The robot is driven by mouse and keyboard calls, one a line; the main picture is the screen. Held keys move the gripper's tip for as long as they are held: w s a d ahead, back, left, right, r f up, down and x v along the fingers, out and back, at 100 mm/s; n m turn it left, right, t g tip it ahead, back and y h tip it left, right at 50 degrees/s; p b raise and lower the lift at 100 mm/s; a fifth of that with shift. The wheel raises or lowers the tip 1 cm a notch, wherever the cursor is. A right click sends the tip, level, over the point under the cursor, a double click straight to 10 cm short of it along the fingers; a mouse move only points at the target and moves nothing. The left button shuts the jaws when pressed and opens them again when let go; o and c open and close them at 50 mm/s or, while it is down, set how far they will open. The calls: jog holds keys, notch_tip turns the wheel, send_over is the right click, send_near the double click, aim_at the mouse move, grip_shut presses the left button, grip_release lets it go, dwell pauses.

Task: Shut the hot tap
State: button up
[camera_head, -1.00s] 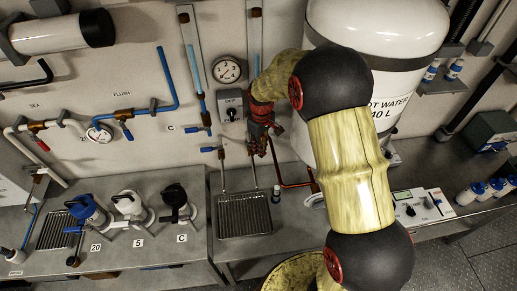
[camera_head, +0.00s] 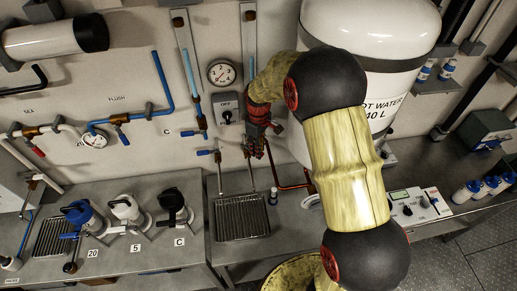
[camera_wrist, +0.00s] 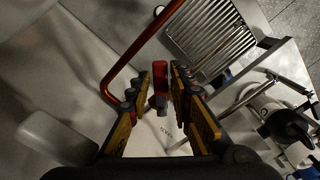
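The hot tap (camera_wrist: 160,84) shows in the wrist view as a red lever on a dark stem, with a copper-red pipe (camera_wrist: 125,63) beside it. My gripper (camera_wrist: 160,79) is open, with one finger on each side of the red lever. Narrow gaps seem to remain between lever and fingers; contact is hard to judge. In the head view my gripper (camera_head: 255,150) is at the wall above the drain tray (camera_head: 242,231), and my arm and fingers hide most of the hot tap.
A blue-handled tap (camera_head: 207,152) is left of my gripper. The white hot water tank (camera_head: 372,75) stands close on the right. A switch box (camera_head: 229,108) and a gauge (camera_head: 221,73) are on the wall above. The drain tray is empty.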

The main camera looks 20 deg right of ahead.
jog(key=shift+o, duration=1.2)
notch_tip(320, 180, up, 12)
jog(key=shift+a, duration=0.1)
jog(key=shift+c, duration=0.6)
